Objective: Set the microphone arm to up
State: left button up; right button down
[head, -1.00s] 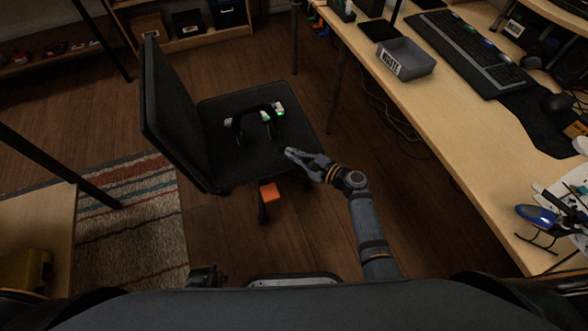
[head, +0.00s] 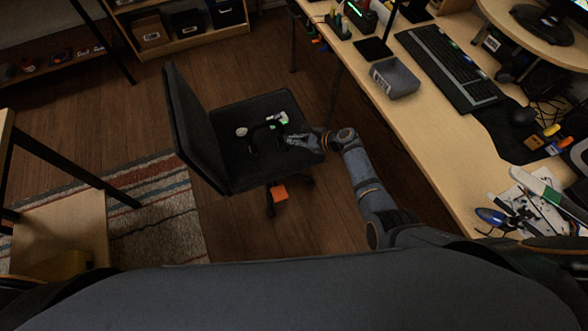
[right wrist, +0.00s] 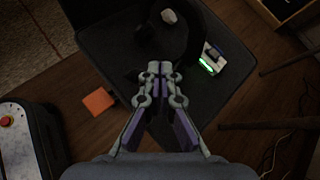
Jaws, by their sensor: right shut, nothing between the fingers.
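A dark headset with pale end pieces (head: 280,118) lies on the seat of a black office chair (head: 225,122). One pale piece has a green light. In the right wrist view the lit piece (right wrist: 211,59) is right of the fingers and another pale piece (right wrist: 168,16) is beyond them. The microphone arm cannot be made out against the black seat. My right gripper (head: 290,140) is over the seat's right part, close beside the headset. Its fingertips (right wrist: 160,68) are together and empty; whether they touch the headset I cannot tell. My left gripper is out of view.
The chair's backrest (head: 192,130) stands left of the headset. A desk (head: 420,135) with a grey bin (head: 395,79) and a keyboard (head: 450,68) runs along the right. Wooden floor is open in front of the chair.

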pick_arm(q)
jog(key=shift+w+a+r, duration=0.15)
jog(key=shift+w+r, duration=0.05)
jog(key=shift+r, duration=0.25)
pick_arm(e)
jog(key=shift+w+a+r+g, duration=0.2)
jog(key=shift+w+r+g, duration=0.1)
jog(key=shift+w, duration=0.2)
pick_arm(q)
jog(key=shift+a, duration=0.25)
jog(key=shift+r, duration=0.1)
pick_arm(e)
jog(key=shift+r, duration=0.1)
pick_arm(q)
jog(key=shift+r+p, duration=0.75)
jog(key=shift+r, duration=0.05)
pick_arm(e)
jog(key=shift+r, duration=0.75)
